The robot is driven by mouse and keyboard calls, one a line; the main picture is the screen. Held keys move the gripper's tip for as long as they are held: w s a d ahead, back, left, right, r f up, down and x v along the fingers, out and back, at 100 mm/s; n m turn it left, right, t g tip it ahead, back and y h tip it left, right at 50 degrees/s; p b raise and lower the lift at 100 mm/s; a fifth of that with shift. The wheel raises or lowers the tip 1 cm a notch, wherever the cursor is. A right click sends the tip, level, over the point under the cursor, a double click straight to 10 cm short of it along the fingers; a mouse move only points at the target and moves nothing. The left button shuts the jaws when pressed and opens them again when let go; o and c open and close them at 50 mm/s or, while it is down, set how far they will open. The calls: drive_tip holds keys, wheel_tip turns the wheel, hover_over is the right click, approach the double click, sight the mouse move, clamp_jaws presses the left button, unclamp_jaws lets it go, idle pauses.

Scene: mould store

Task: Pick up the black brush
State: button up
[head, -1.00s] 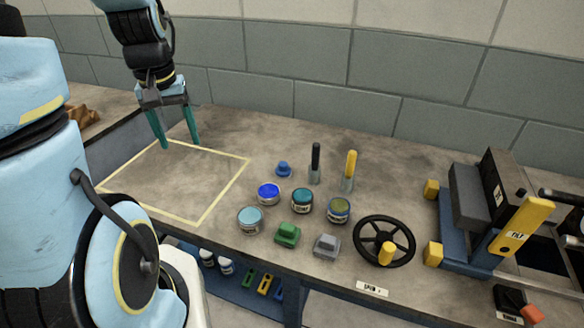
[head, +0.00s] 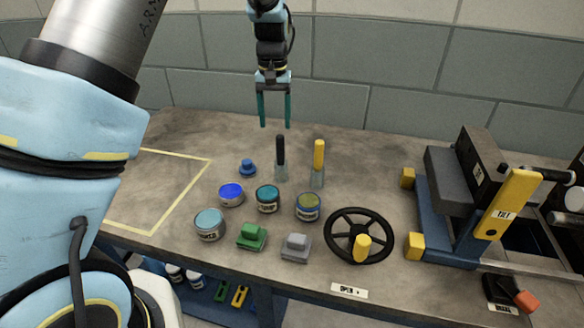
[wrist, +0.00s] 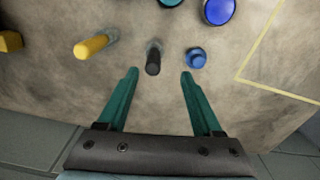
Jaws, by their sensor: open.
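The black brush (head: 281,150) stands upright, black handle up, on the grey bench beside a yellow brush (head: 318,160). In the wrist view the black brush (wrist: 153,60) shows from above, ahead of the gap between my fingers and near its middle. My gripper (head: 275,125) is open and empty, with two teal fingers pointing down above and behind the brush. In the wrist view my gripper (wrist: 159,73) has its fingertips spread either side of the brush's line, with the yellow brush (wrist: 92,47) outside to the left.
A blue knob-like piece (head: 248,169) stands close left of the black brush. Several paint jars, a green block (head: 252,237) and a grey block (head: 296,247) lie in front. A black handwheel (head: 358,236) and a blue-framed device (head: 455,215) are to the right.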

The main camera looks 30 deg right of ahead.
sight(282, 136)
drive_tip(key=shift+d+f, duration=0.2)
drive_tip(key=shift+d, duration=0.45)
drive_tip(key=shift+s+d+f, duration=0.15)
drive_tip(key=shift+f, duration=0.15)
wheel_tip(282, 136, down, 4)
drive_tip(key=shift+f+p, duration=0.25)
drive_tip(key=shift+p, duration=0.3)
drive_tip(key=shift+w+f+p, duration=0.15)
drive_tip(key=shift+f+p, duration=0.4)
drive_tip(key=shift+f, duration=0.8)
drive_tip(key=shift+w+f+p, duration=0.1)
drive_tip(key=shift+f+p, duration=0.4)
drive_tip(key=shift+f, duration=0.85)
clamp_jaws()
